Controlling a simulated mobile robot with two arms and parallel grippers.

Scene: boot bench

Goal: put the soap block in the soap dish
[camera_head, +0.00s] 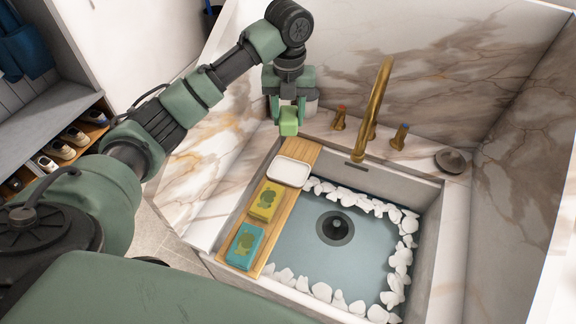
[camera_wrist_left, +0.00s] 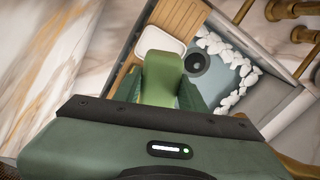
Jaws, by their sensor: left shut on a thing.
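The soap block (camera_head: 289,121) is a light green block held in my left gripper (camera_head: 288,114), above the back end of the wooden board. In the left wrist view the green block (camera_wrist_left: 160,72) shows between the fingers. The dish (camera_wrist_left: 165,46) shows empty in the left wrist view, partly hidden by the block. The block is apart from the dish. My right gripper is not in view.
The wooden board (camera_head: 283,218) lies along the sink's left side with a yellow sponge (camera_head: 267,201) and a teal sponge (camera_head: 244,246). White stones (camera_head: 322,291) ring the sink basin (camera_head: 310,250). A brass faucet (camera_head: 374,107) and handles stand to the right of my gripper.

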